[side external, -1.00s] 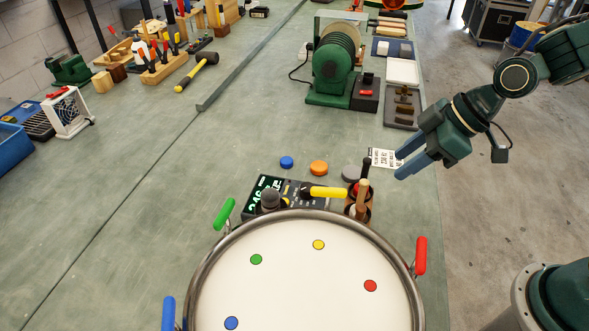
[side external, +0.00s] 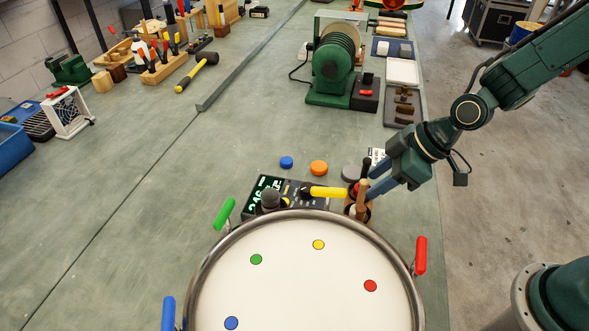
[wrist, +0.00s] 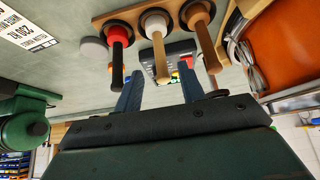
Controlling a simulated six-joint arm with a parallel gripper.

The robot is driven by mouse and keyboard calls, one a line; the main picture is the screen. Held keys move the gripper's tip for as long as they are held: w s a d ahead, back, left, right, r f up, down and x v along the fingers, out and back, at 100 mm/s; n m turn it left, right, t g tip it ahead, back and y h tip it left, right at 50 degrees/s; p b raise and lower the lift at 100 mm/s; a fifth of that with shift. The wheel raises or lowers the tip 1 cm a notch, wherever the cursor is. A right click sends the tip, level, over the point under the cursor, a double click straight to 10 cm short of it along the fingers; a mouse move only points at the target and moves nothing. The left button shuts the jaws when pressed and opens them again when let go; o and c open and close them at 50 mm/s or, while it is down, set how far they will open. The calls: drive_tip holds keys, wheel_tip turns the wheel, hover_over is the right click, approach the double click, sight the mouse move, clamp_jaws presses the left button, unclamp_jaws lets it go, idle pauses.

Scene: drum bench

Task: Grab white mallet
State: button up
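In the wrist view, the white mallet (wrist: 155,24) stands in the middle slot of a wooden holder (wrist: 122,13), white head in the holder and pale wooden handle pointing toward my gripper. A red mallet (wrist: 118,34) with a dark handle stands left of it, a brown one (wrist: 197,16) right of it. My gripper (wrist: 159,74) is open. Its two blue fingers are on either side of the white mallet's handle end, with visible gaps. In the side view, my gripper (side external: 370,184) is at the holder's right side; the mallets overlap there and are partly hidden.
A white drum (side external: 290,280) with coloured dots and handles fills the front. Blue (side external: 286,162) and orange (side external: 319,167) pucks sit beyond.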

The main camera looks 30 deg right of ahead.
sight(354, 208)
drive_tip(key=shift+w+a+f, duration=0.25)
drive_tip(key=shift+f, duration=0.3)
drive_tip(key=shift+x, duration=2.65)
drive_tip(key=shift+a+r, duration=0.1)
clamp_jaws()
